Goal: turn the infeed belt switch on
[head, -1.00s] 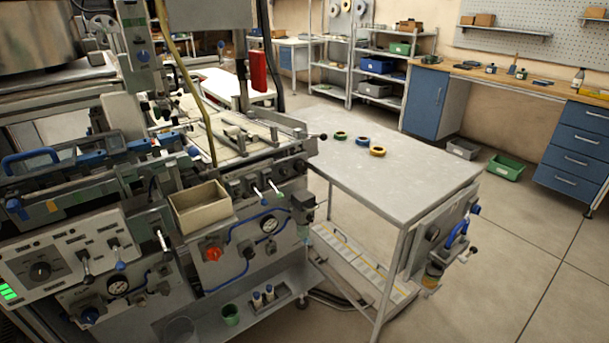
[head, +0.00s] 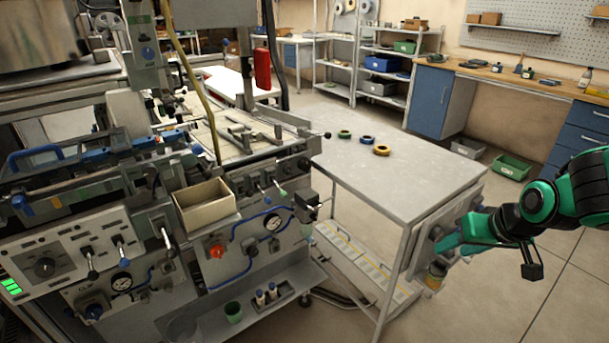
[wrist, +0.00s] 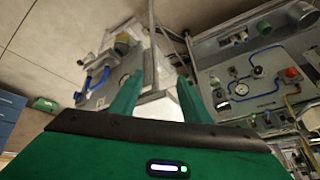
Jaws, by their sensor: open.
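The machine's front carries several controls, and I cannot tell by label which is the infeed belt switch. A grey panel (head: 28,252) at the left has a black rotary knob (head: 45,267) and lever switches (head: 87,256). A red knob (head: 217,251) sits on the lower front panel; it also shows in the wrist view (wrist: 291,73). More small levers (head: 281,190) sit under the machine's bed. My gripper (head: 445,243) is beside the grey table's right end, partly covering its end panel. In the wrist view its two green fingers (wrist: 158,98) are apart, with nothing seen between them.
The grey table (head: 420,185) holds several small tape reels (head: 381,150). A beige open box (head: 205,203) juts from the machine front. A lower shelf holds a green cup (head: 233,312). Blue cabinets (head: 430,96) and a green bin (head: 511,166) stand behind.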

